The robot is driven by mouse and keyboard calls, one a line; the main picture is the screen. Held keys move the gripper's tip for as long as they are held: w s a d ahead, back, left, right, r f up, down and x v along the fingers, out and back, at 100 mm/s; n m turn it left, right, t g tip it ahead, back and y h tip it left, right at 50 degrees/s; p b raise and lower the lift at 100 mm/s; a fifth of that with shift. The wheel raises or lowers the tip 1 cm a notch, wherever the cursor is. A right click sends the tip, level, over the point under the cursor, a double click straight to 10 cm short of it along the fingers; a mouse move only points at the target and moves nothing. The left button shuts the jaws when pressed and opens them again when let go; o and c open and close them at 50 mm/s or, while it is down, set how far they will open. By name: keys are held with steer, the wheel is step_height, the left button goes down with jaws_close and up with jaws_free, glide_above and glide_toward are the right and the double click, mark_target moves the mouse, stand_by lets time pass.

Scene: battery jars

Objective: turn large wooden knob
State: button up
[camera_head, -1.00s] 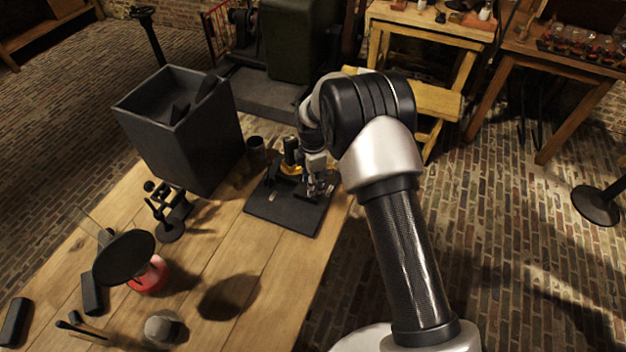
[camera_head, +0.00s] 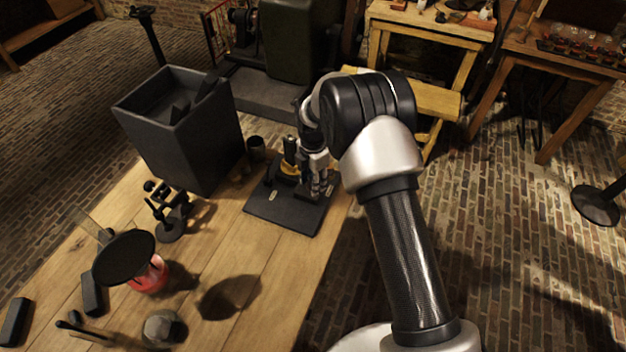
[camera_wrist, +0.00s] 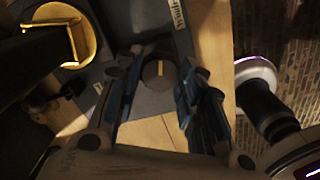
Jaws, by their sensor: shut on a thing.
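The knob (camera_wrist: 158,74) is round and dark with a pale stripe on its top, in the upper middle of the wrist view. It sits on a dark base board (camera_head: 285,216), which lies on the wooden workbench. My gripper (camera_wrist: 160,85) has one finger on each side of the knob and is shut on it. In the head view my gripper (camera_head: 318,182) points down over the right part of the board, and its fingers hide the knob there. A brass-coloured round part (camera_wrist: 62,38) of the device shows at the upper left of the wrist view.
A large dark open bin (camera_head: 180,140) stands left of the board, with a small dark cup (camera_head: 256,146) near it. A black stand (camera_head: 168,218) and a red vessel under a black disc (camera_head: 150,277) are further left.

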steer(key=o, duration=1.1)
steer(key=shift+c, duration=0.2)
step_height(320, 180, up, 12)
